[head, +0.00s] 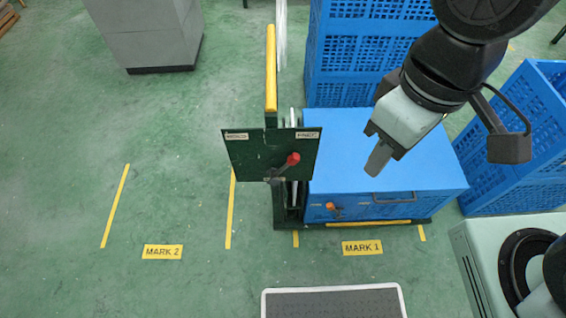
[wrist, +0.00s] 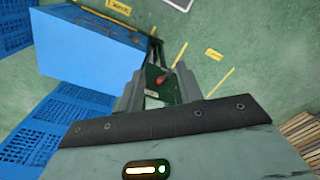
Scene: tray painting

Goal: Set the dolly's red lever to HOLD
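The dolly's dark green panel (head: 250,155) stands at the left end of a blue box and carries a small label at each upper corner. The right label seems to read FREE; the left is too blurred to read surely. The red lever (head: 293,158) has its knob up and to the right, toward the right label. My gripper (head: 378,160) is over the blue box, right of the panel and apart from the lever. In the wrist view its fingers (wrist: 160,72) are spread and empty, with the red lever (wrist: 162,79) showing between them at a distance.
The blue box (head: 360,150) has a handle and a smaller orange-red knob (head: 331,206) on its front. Blue crates (head: 520,140) stand behind and to the right. A yellow upright bar (head: 271,70) rises behind the panel. Floor around MARK 2 (head: 162,252) is clear.

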